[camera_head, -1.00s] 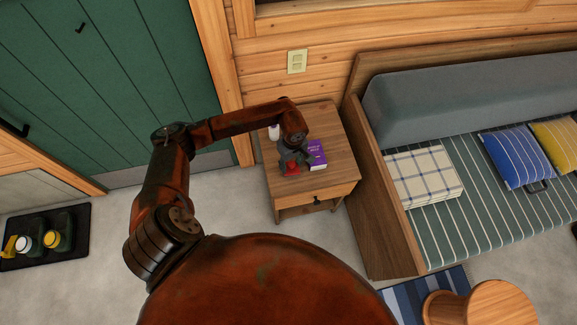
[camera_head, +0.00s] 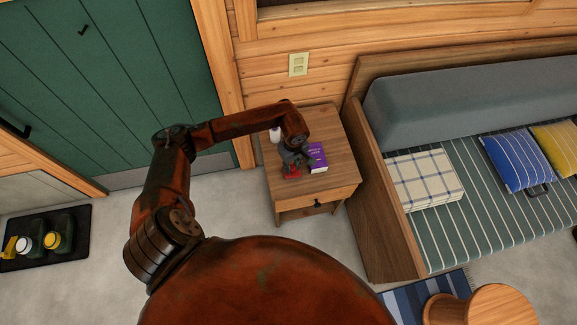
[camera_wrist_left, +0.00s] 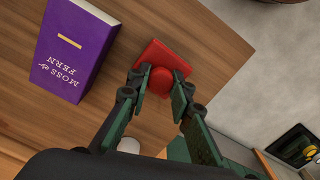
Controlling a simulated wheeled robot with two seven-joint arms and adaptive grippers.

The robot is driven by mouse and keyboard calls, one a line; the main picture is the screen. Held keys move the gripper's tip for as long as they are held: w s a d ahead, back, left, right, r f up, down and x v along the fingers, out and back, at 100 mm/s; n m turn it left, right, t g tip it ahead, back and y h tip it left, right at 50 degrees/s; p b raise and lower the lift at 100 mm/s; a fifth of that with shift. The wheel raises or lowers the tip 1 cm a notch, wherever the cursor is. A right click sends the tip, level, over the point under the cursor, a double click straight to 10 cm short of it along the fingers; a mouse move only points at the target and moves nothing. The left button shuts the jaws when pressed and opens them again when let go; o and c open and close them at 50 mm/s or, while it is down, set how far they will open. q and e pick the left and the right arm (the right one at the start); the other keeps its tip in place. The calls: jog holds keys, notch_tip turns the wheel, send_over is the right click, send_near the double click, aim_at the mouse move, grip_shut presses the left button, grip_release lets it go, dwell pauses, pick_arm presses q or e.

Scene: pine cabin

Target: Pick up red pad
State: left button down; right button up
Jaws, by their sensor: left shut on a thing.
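The red pad (camera_head: 291,174) is at the front left of the nightstand top, partly hidden by my left gripper (camera_head: 290,162). In the left wrist view the red pad (camera_wrist_left: 168,55) is a flat square piece with a round red knob on its near side. The fingers of my left gripper (camera_wrist_left: 159,88) are shut on this knob, one on each side. I cannot tell whether the pad still touches the wood. My right gripper is not in view.
A purple book (camera_head: 317,157) lies close beside the pad on the nightstand (camera_head: 336,150). A white object (camera_head: 275,135) stands behind, partly hidden by my arm. A bench (camera_head: 388,215) with cushions is to the right, a green door (camera_head: 130,90) to the left.

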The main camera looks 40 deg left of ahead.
aim_at(292, 167)
pick_arm(q)
jog(key=shift+r, duration=0.65)
jog(key=r, duration=0.2)
jog(key=r+p, duration=0.1)
jog(key=shift+s+d, duration=0.15)
jog(key=shift+s, duration=0.1)
jog(key=s+d+r+p, duration=0.3)
jog(key=s+d+r, duration=0.4)
jog(key=s, duration=0.4)
jog(key=shift+d+r, duration=0.35)
jog(key=shift+r, duration=0.5)
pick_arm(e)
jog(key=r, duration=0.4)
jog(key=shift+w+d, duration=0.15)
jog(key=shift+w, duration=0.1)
pick_arm(q)
jog(key=c, duration=2.4)
grip_release()
grip_shut()
